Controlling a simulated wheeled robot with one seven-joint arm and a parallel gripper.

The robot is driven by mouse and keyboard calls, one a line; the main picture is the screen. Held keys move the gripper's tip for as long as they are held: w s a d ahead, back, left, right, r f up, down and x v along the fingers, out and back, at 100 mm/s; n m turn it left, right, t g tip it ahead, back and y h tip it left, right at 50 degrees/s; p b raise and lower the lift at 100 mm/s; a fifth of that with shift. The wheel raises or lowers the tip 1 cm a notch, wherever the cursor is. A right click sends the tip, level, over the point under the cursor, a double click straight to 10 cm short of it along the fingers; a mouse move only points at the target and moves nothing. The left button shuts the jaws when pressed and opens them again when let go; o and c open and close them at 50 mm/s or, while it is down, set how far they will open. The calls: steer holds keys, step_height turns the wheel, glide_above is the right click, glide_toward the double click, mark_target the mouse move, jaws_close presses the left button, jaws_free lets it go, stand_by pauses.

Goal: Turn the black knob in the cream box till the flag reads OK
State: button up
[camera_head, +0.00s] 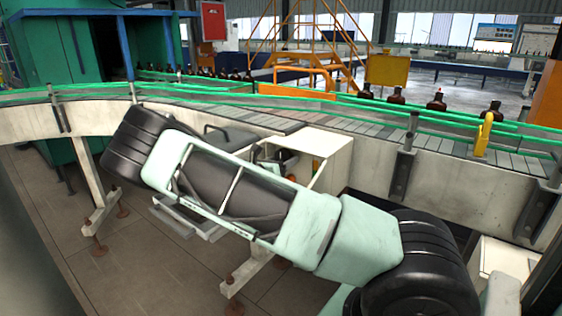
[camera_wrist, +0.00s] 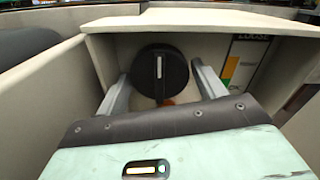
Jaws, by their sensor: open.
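The cream box (camera_head: 322,142) is below the conveyor in the head view, partly hidden by my arm. In the wrist view, its pale wall (camera_wrist: 48,95) and top edge frame the black knob (camera_wrist: 160,78). The knob is round, with a white mark standing roughly upright. My gripper (camera_wrist: 160,70) is open, one grey finger on each side of the knob; I cannot tell whether they touch it. To the right is a panel (camera_wrist: 243,55) with lettering that seems to read LOOSE, over orange, green and white patches. I cannot make out an OK.
The conveyor (camera_head: 270,118) with green rails runs above and behind the box. Several amber bottles (camera_head: 437,102) stand on it. The box's walls are close around my gripper. The tiled floor (camera_head: 60,235) is clear at left.

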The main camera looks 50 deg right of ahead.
steer(key=c, duration=0.7)
steer(key=m, duration=0.3)
steer(key=shift+m, duration=0.3)
steer(key=m+b, duration=0.1)
steer(key=m, duration=0.2)
steer(key=shift+m, duration=0.3)
steer(key=m+b, duration=0.2)
steer(key=m, duration=0.2)
steer(key=shift+m+b, duration=0.55)
steer(key=shift+m, duration=0.65)
